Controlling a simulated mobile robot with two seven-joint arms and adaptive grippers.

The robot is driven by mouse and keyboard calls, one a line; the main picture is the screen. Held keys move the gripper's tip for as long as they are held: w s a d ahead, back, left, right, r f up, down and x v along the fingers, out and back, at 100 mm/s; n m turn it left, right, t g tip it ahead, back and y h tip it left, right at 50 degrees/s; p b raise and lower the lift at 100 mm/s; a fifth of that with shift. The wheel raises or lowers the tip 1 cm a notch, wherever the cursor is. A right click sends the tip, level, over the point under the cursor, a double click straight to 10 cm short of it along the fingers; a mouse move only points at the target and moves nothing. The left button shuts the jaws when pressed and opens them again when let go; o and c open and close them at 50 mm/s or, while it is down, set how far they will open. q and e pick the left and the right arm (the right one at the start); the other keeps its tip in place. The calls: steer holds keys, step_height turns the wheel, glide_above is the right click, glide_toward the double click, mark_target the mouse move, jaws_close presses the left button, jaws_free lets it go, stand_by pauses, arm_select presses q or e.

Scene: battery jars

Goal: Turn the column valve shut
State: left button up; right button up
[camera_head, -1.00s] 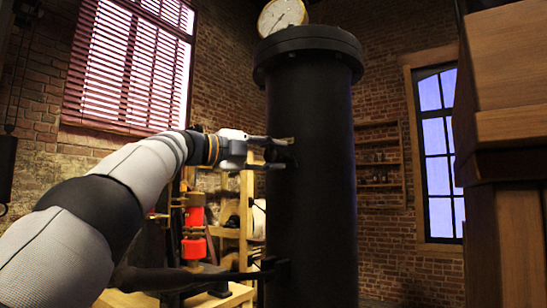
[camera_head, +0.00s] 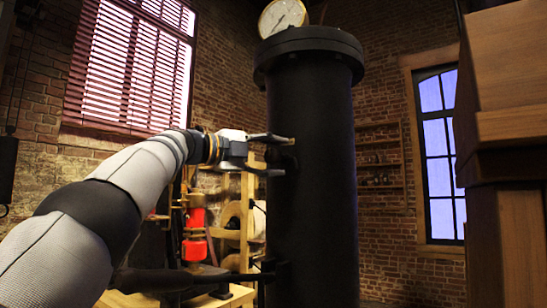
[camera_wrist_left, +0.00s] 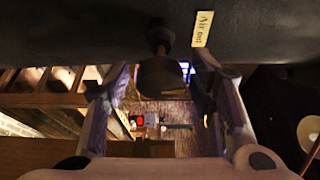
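The black column (camera_head: 312,200) stands upright in the middle of the head view. Its valve (camera_wrist_left: 158,75) shows in the wrist view as a dark, rounded handle on a short stem, sticking out from the column. A pale label (camera_wrist_left: 202,29) sits beside it on the column. My left gripper (camera_head: 285,155) is at the column's left side, at the valve's height. In the left wrist view the left gripper's fingers (camera_wrist_left: 163,88) are apart, one on each side of the valve, with gaps visible. In the head view the valve is mostly hidden by the fingers. My right gripper is not in view.
A round gauge (camera_head: 283,16) sits above the column's flange. A wooden frame with red parts (camera_head: 195,235) stands behind my left arm. A large wooden post (camera_head: 505,150) fills the right edge. Wall shelves (camera_head: 380,165) are at the back.

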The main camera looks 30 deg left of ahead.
arm_select(q)
steer(key=v, duration=1.2)
